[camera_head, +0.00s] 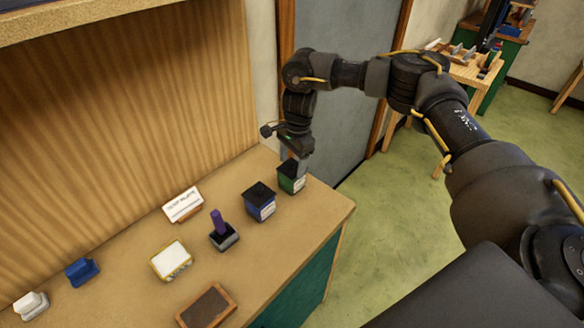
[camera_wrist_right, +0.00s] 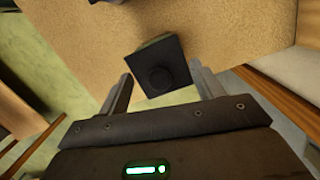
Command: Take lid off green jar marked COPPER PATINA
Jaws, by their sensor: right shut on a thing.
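The green jar (camera_head: 290,184) stands near the far right corner of the bench. Its white label is too small to read. My right gripper (camera_head: 299,164) is over the jar, pointing down. My left gripper is not in view.
A blue jar with a black lid (camera_head: 261,201) stands close beside the green one. A purple-handled tool (camera_head: 220,228), a white sign (camera_head: 183,204), a white pad (camera_head: 171,260) and a brown-framed tray (camera_head: 207,306) are further left. The bench edge (camera_head: 346,216) is close on the right.

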